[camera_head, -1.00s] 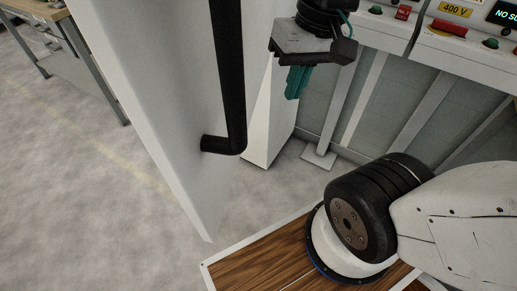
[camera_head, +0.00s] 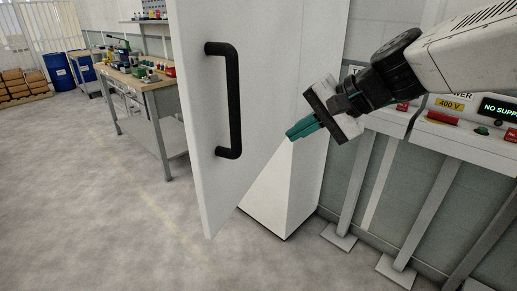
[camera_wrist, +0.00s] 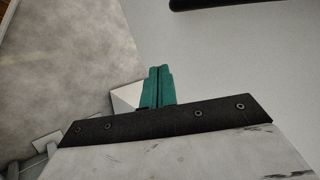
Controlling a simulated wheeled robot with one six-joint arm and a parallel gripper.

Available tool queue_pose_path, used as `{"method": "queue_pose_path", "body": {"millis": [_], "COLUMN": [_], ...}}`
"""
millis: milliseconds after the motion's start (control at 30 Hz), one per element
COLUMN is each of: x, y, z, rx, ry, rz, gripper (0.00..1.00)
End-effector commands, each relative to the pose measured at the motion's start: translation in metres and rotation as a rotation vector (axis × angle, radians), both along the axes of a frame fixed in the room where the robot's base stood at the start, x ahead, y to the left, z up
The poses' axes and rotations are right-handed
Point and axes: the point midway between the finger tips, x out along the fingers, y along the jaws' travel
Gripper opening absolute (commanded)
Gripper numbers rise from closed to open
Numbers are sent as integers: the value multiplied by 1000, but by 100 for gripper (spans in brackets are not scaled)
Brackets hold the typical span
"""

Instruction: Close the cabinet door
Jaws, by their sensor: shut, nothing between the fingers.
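The white cabinet door (camera_head: 275,75) stands open in the head view, with a black bar handle (camera_head: 234,100) near its left edge. My gripper (camera_head: 290,135) has its teal fingers shut and empty. It points left and down, to the right of the handle and in front of the door's face in the picture. I cannot tell whether the fingertips touch the door. In the wrist view the shut fingers (camera_wrist: 158,72) overlap the pale door panel (camera_wrist: 235,65), and part of the handle (camera_wrist: 215,3) shows at the top edge.
A white cabinet body (camera_head: 290,195) stands below and behind the door. Grey control panels (camera_head: 465,130) on slanted legs line the right. A workbench (camera_head: 150,85) with small items stands at the left. The floor (camera_head: 110,220) at the front left is clear.

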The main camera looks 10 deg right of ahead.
Motion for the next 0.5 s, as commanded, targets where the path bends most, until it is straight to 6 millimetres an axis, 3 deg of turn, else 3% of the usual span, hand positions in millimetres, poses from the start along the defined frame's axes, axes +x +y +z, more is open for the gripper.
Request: {"method": "queue_pose_path", "body": {"millis": [200,500], "x": [12,38], "y": [40,80], "z": [-25,-69], "rx": [-2,-3], "ry": [6,7], "rz": [39,41], "gripper": [0,0]}}
